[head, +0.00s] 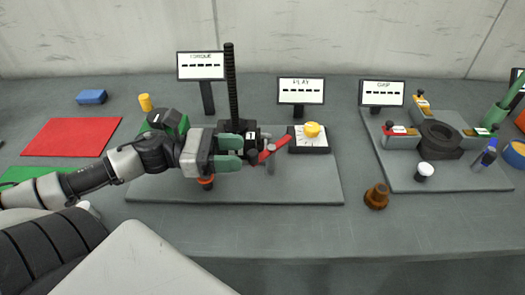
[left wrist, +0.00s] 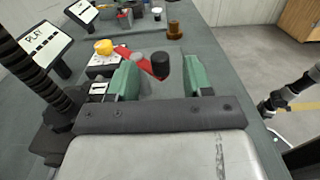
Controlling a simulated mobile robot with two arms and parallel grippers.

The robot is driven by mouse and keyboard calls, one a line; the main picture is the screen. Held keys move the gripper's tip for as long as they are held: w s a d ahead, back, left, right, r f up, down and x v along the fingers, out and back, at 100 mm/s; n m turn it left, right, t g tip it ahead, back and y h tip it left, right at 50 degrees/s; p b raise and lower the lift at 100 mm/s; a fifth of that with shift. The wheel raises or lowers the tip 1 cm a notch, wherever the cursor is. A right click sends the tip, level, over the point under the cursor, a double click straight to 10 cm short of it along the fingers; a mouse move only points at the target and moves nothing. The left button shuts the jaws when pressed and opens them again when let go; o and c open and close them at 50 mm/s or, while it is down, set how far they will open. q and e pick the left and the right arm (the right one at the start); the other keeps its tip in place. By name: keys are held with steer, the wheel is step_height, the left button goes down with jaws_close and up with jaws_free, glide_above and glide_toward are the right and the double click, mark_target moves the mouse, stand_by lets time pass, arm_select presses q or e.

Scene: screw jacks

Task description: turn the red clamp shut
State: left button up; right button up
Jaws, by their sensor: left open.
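The red clamp lever (head: 273,149) stands beside the black threaded column (head: 232,90) on a grey board. It slants up to the right in the head view. My left gripper (head: 237,153) is open just left of it, its green fingers pointing at it. In the left wrist view the lever (left wrist: 138,60) lies ahead of my left gripper (left wrist: 163,80), partly behind one finger. A black knob (left wrist: 161,65) shows in the gap between the fingers, with space on both sides. Whether anything touches is unclear. My right gripper is not in view.
A yellow dial (head: 312,130) on a white-faced box sits right of the lever. Small signs (head: 301,91) stand behind. A brown knob (head: 377,196) stands on the table between the two boards. A second board (head: 450,180) holds a black ring. The table front is clear.

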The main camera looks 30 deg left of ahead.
arm_select(q)
steer(key=x, duration=0.6)
stand_by(0.3)
steer(key=c, duration=0.9)
